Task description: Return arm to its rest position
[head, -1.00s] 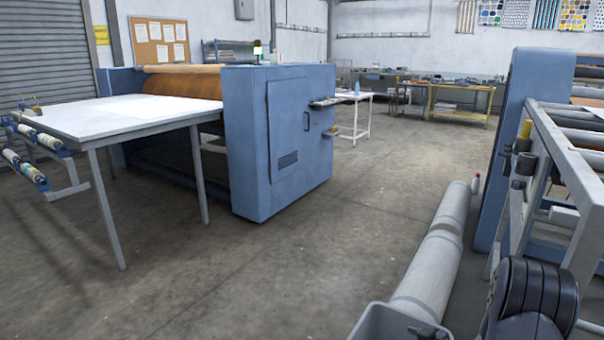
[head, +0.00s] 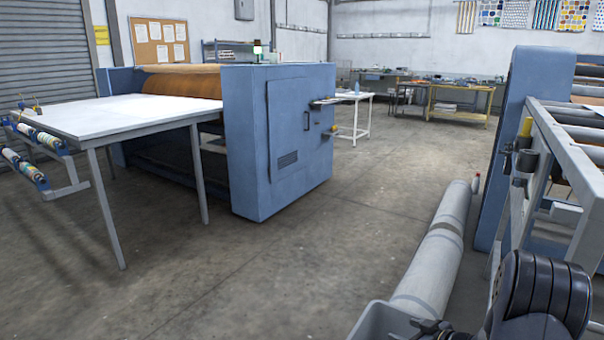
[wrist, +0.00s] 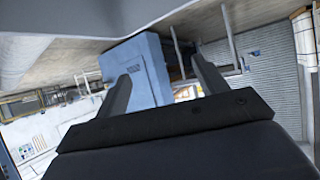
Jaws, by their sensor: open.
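My gripper (wrist: 160,82) shows in the wrist view with its two grey fingers spread wide apart and nothing between them. The view there is tilted and upside down, with the blue press housing (wrist: 148,65) seen beyond the fingers, well away from them. In the head view, a dark ribbed part of my arm (head: 545,295) shows at the bottom right corner; the gripper itself is not visible there.
The blue calender press (head: 277,140) with a white table (head: 130,115) stands at left. A long grey roll (head: 437,245) lies on the floor at right, beside a second blue machine (head: 520,140). The middle floor (head: 270,270) is clear.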

